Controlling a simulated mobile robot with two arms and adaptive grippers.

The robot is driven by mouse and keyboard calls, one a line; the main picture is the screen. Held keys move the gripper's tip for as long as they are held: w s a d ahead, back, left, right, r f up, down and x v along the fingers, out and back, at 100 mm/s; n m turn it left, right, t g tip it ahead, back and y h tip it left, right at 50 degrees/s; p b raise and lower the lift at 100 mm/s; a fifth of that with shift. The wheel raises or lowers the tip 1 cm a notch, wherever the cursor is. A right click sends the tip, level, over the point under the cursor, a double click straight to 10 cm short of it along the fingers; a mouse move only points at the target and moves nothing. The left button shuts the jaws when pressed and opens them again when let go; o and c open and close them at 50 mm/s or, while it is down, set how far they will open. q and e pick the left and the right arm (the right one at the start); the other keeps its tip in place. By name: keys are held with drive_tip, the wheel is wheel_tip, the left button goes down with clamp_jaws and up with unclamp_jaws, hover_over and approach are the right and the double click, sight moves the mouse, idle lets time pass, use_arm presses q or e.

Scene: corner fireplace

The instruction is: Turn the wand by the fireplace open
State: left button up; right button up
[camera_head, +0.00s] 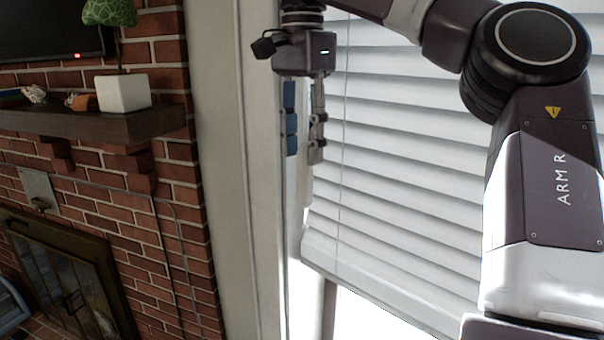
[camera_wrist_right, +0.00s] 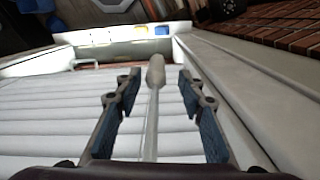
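The wand (camera_wrist_right: 154,95) is a thin pale rod with a thicker rounded end, hanging along the white blinds (camera_head: 410,170). In the right wrist view, it runs between the two fingers of my right gripper (camera_wrist_right: 160,88), with a visible gap on each side. In the head view, my right gripper (camera_head: 304,145) points down at the left edge of the blinds. Its fingers are apart, and a pale length of the wand shows just below them. The blinds also fill the left of the wrist view (camera_wrist_right: 50,115). My left gripper is not in view.
A white window frame (camera_head: 232,190) stands close to the left of my right gripper. Left of it are the brick wall (camera_head: 185,235), the mantel (camera_head: 95,122) with a potted plant (camera_head: 124,92), and the dark fireplace (camera_head: 65,280). My right arm crosses in front of the blinds.

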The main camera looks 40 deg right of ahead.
sight(306, 179)
drive_tip(key=f, duration=0.5)
drive_tip(key=shift+s+d+f+p, duration=0.25)
drive_tip(key=shift+s+f+p, duration=0.05)
drive_tip(key=shift+w+a+f, duration=0.1)
drive_tip(key=shift+f, duration=0.35)
clamp_jaws()
